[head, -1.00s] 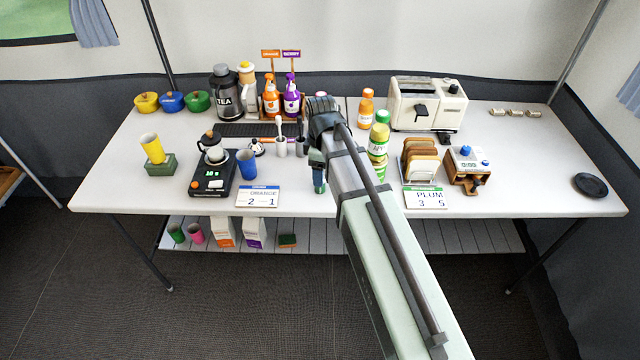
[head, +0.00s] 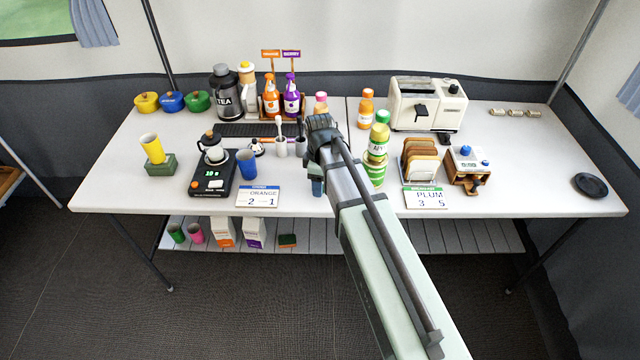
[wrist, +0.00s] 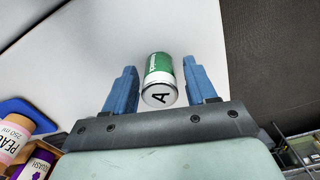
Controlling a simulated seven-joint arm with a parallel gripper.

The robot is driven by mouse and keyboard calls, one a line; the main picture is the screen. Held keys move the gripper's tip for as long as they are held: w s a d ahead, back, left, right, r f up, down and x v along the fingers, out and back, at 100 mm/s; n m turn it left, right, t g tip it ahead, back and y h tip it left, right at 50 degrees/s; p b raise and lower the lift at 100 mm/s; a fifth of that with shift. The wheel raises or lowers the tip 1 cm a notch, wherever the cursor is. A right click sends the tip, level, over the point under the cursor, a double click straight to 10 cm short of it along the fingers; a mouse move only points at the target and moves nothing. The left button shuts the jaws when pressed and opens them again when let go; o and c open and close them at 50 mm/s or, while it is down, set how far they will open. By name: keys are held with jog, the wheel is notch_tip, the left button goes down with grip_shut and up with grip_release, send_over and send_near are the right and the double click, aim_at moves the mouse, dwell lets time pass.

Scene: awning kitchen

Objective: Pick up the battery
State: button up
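A small green and white cylinder (wrist: 160,80), which looks like the battery, is in the wrist view with its pale end, marked with a black letter A, facing the camera. It is over the white table (wrist: 95,60). My gripper (wrist: 164,80) is open, with one blue finger on each side of the cylinder and a visible gap on both sides. In the head view my gripper (head: 318,187) points down near the table's front edge, and the cylinder is hidden behind my arm. I cannot tell how high the fingers are above the table.
A blue cup (head: 246,163) and the ORANGE sign (head: 259,197) are to the left, the PLUM sign (head: 427,198) to the right. The table's front edge is close.

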grip_shut()
dwell(0.3)
